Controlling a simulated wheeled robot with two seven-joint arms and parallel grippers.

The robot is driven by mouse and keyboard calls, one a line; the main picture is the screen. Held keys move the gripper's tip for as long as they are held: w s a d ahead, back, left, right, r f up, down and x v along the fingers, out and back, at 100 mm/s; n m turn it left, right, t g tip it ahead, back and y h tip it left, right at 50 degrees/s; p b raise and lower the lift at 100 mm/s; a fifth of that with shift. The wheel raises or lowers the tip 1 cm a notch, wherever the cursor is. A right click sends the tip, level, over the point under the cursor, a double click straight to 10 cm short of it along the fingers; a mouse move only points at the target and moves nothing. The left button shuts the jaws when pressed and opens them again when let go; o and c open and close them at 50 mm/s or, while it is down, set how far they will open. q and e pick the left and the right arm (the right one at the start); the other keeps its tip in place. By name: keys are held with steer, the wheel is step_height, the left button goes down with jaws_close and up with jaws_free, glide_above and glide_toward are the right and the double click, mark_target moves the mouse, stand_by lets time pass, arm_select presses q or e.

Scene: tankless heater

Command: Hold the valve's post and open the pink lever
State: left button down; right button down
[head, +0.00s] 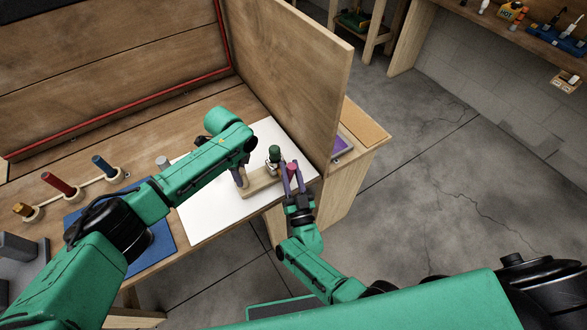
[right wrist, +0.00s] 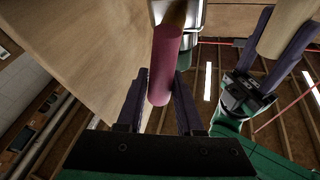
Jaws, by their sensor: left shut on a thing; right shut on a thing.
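The valve has a pink lever (head: 291,168), a metal body (head: 271,168) and a dark green cap (head: 274,152), above a pale wooden block (head: 264,185) on a white board. My left gripper (head: 241,174) is shut on the valve's wooden post, largely hidden by the arm in the head view. The post (right wrist: 289,26) shows between the left fingers in the right wrist view. My right gripper (head: 293,180) is shut on the pink lever. In the right wrist view the lever (right wrist: 165,66) stands between its purple fingers (right wrist: 160,100), joined to the metal body above.
A tall wooden panel (head: 305,80) rises just behind and right of the valve. The white board (head: 205,220) has bare room at the left. Several coloured handles on round bases, including a red one (head: 60,185), stand further left near a blue mat (head: 155,250).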

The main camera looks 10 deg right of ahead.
steer(key=shift+a+r+n+y, duration=0.1)
steer(key=shift+a+n+y, duration=0.25)
steer(key=shift+n, duration=0.45)
steer(key=shift+y, duration=0.25)
steer(key=c, duration=0.5)
jaws_free()
steer(key=shift+c, duration=0.2)
steer(key=shift+d, duration=0.1)
steer(key=shift+s, duration=0.1)
steer(key=v, duration=1.2)
